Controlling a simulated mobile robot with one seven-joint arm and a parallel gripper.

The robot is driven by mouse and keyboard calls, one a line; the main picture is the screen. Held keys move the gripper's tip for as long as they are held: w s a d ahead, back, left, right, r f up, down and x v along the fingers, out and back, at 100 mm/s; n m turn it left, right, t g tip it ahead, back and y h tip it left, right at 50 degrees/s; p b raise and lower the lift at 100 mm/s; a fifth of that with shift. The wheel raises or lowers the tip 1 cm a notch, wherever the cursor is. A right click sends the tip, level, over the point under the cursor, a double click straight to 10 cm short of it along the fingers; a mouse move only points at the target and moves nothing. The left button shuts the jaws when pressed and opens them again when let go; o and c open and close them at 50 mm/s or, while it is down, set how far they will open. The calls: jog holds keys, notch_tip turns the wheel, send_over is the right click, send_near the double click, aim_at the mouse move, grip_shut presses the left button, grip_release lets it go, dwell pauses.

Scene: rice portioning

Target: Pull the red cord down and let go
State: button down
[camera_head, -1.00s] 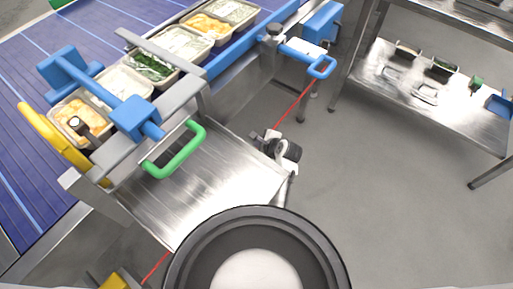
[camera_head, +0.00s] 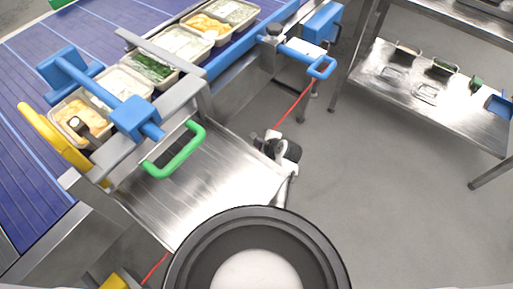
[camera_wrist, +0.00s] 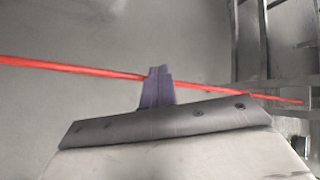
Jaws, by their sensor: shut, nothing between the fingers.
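The red cord (camera_head: 293,107) runs slanting below the blue handle at the upper middle of the head view, down to my black and white wrist (camera_head: 280,148). Another stretch of red cord shows at the bottom left of that view; the plate hides what lies between. In the wrist view the red cord (camera_wrist: 70,67) crosses from the left edge to the lower right. My gripper (camera_wrist: 158,72) is shut, its dark fingers overlapping the cord's line and covering a short piece of it. I cannot tell whether they touch it.
A steel plate (camera_head: 200,195) with a green handle (camera_head: 175,152) lies left of my wrist. A blue conveyor (camera_head: 30,130) carries several food trays beneath grey bars. The blue handle (camera_head: 322,67) stands above the cord. A steel shelf (camera_head: 440,110) is at right; the floor between is clear.

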jog(key=shift+f, duration=0.1)
dwell(0.6)
jog(key=shift+f, duration=0.3)
jog(key=shift+s+f+b, duration=0.1)
jog(key=shift+f+b, duration=0.85)
jog(key=shift+f, duration=1.25)
dwell(1.5)
jog(key=shift+r, duration=0.1)
jog(key=shift+r+p, duration=2.45)
jog(key=shift+p, duration=0.3)
jog(key=shift+r, duration=0.1)
notch_tip(320, 180, up, 5)
jog(key=p, duration=0.5)
